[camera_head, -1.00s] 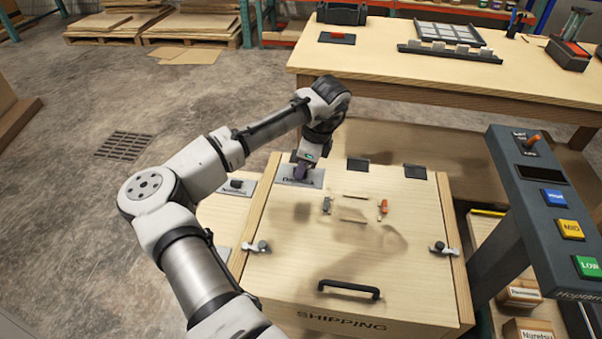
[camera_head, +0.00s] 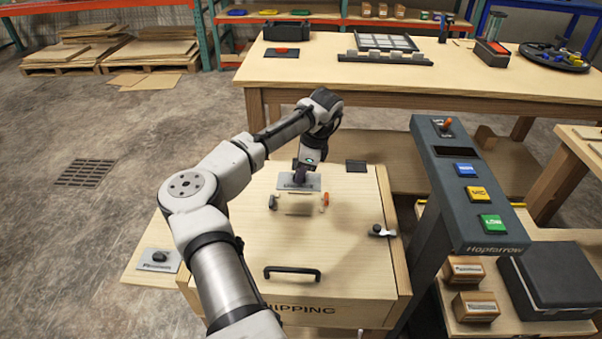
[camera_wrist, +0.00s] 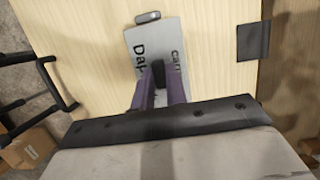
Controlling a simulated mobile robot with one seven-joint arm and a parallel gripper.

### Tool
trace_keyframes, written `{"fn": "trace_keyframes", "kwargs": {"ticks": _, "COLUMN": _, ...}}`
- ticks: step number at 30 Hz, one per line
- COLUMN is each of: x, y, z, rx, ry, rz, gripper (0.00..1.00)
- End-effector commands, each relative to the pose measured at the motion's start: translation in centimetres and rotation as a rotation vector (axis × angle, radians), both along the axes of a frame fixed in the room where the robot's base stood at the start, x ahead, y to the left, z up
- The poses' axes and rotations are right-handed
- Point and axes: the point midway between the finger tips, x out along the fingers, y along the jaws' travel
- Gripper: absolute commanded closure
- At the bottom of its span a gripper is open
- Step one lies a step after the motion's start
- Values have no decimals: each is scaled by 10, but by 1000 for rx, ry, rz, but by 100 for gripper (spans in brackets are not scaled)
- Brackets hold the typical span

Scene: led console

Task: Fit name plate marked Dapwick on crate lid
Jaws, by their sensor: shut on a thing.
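The grey name plate (camera_head: 312,181) hangs from my gripper (camera_head: 300,175) by its dark knob (camera_wrist: 158,74). In the wrist view the plate (camera_wrist: 139,72) shows lettering starting "Da", partly hidden by the fingers. My gripper (camera_wrist: 160,85) is shut on the knob, one purple finger on each side. The plate is over the crate lid (camera_head: 350,225), just behind the fitting with a grey clip (camera_head: 273,201) at left and an orange clip (camera_head: 325,200) at right. I cannot tell whether the plate touches the lid. A grey clip (camera_wrist: 148,17) shows at the plate's edge in the wrist view.
Another grey plate with a knob (camera_head: 157,260) lies on the ledge left of the crate. The button console (camera_head: 463,185) rises at right. A workbench (camera_head: 350,75) stands behind.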

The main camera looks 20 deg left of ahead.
Motion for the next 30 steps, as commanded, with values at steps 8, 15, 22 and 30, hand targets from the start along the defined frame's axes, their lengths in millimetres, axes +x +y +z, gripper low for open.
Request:
{"fn": "trace_keyframes", "kwargs": {"ticks": 8, "x": 0, "y": 0, "z": -37, "rx": 3, "ry": 0, "rz": 0, "gripper": 100}}
{"fn": "trace_keyframes", "kwargs": {"ticks": 15, "x": 0, "y": 0, "z": -56, "rx": 2, "ry": 1, "rz": 0, "gripper": 100}}
{"fn": "trace_keyframes", "kwargs": {"ticks": 22, "x": 0, "y": 0, "z": -61, "rx": 1, "ry": 0, "rz": 0, "gripper": 100}}
{"fn": "trace_keyframes", "kwargs": {"ticks": 30, "x": -1, "y": 0, "z": -61, "rx": 0, "ry": 0, "rz": 0, "gripper": 100}}
